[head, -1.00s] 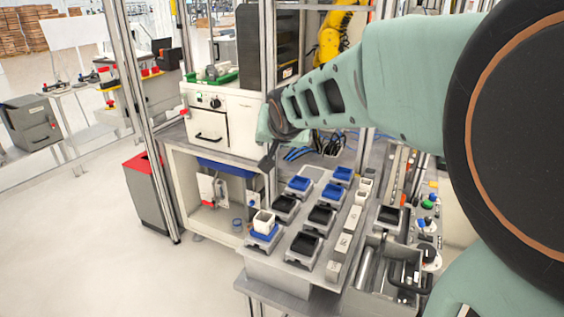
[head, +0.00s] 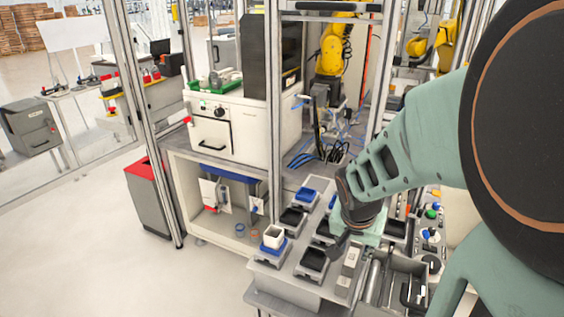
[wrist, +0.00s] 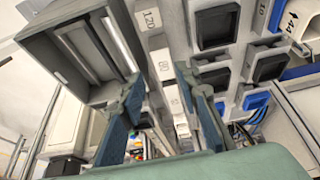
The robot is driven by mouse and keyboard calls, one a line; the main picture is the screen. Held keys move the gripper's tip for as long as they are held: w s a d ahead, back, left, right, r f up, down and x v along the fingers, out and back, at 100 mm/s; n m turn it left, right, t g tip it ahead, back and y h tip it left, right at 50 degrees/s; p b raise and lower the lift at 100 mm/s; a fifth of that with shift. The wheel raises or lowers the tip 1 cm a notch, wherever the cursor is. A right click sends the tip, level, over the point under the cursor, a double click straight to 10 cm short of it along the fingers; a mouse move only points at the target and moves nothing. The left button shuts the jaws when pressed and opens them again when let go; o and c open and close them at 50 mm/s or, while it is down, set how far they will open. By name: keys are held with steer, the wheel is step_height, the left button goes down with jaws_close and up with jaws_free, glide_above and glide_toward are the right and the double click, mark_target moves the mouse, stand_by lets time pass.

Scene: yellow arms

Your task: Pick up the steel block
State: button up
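Several pale metal-grey blocks with number labels stand in a row on the grey fixture table; I cannot tell which is the steel block. In the wrist view, a block marked 120 (wrist: 150,20) is farthest up, with one marked 80 (wrist: 162,63) below it and another (wrist: 174,97) between my gripper's fingers. The head view shows a pale block (head: 350,261) just right of my gripper (head: 338,246), which hangs over the row. My gripper, also in the wrist view (wrist: 163,85), is open, its two blue-grey fingers apart with nothing held.
Black trays (head: 313,262) and blue-edged trays stand left of the row. A grey open bin (wrist: 42,50) with metal bars lies to the other side. A framed machine cell stands behind.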

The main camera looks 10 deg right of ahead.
mark_target(352, 257)
steer(key=b+x, duration=0.1)
steer(key=x, duration=0.2)
steer(key=shift+f, duration=0.1)
steer(key=b+x, duration=0.4)
steer(key=x, duration=0.1)
steer(key=shift+w+d+f, duration=0.1)
steer(key=shift+w+f, duration=0.05)
steer(key=shift+w, duration=0.35)
jaws_close()
